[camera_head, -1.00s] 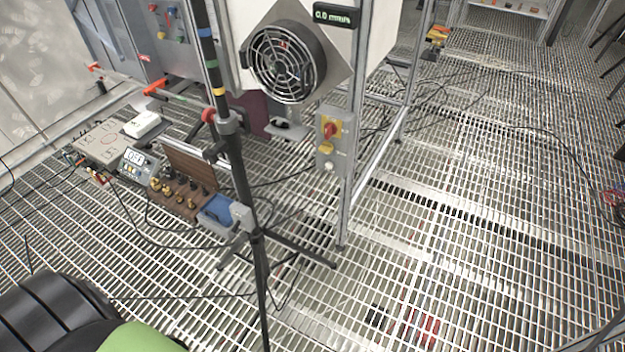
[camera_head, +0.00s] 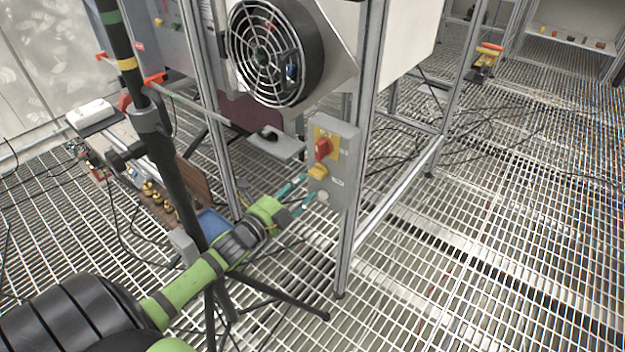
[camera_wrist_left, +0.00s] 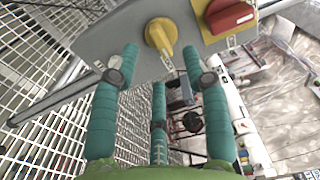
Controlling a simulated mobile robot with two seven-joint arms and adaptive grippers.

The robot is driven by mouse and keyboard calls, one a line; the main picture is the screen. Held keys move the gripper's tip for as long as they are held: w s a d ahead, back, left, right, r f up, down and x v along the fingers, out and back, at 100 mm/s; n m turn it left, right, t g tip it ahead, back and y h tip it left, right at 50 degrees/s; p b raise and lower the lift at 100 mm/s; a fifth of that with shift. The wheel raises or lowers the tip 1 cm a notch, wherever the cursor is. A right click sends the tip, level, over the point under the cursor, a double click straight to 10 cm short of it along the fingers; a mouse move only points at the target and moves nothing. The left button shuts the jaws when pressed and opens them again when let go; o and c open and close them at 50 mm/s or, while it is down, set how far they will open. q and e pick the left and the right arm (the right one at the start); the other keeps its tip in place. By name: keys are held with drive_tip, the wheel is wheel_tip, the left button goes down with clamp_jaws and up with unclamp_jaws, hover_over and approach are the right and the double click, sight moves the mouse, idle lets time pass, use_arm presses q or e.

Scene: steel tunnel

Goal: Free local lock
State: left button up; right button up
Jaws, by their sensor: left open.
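A grey switch box (camera_head: 347,165) is fixed to a metal post in the head view. It carries a red rotary handle (camera_head: 323,149) on a yellow plate, a yellow knob (camera_head: 318,172) below it and a pale round button lower down. In the left wrist view the yellow knob (camera_wrist_left: 161,36) stands out from the box, with the red handle (camera_wrist_left: 230,16) at upper right. My left gripper (camera_head: 309,187) is open at the box's lower left. Its teal fingertips (camera_wrist_left: 160,52) lie either side of the knob in the wrist view; I cannot tell whether they touch it.
A black tripod pole (camera_head: 165,150) stands close to my left arm. A round fan (camera_head: 275,52) hangs above left of the box, and a small grey shelf (camera_head: 284,147) sits beside it. Cables cross the grating floor, which is largely open at right.

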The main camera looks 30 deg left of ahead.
sight(314, 177)
use_arm(q)
drive_tip(key=w, duration=0.5)
drive_tip(key=shift+w+d+f, duration=0.1)
drive_tip(key=shift+w+d, duration=0.1)
drive_tip(key=shift+w, duration=0.15)
clamp_jaws()
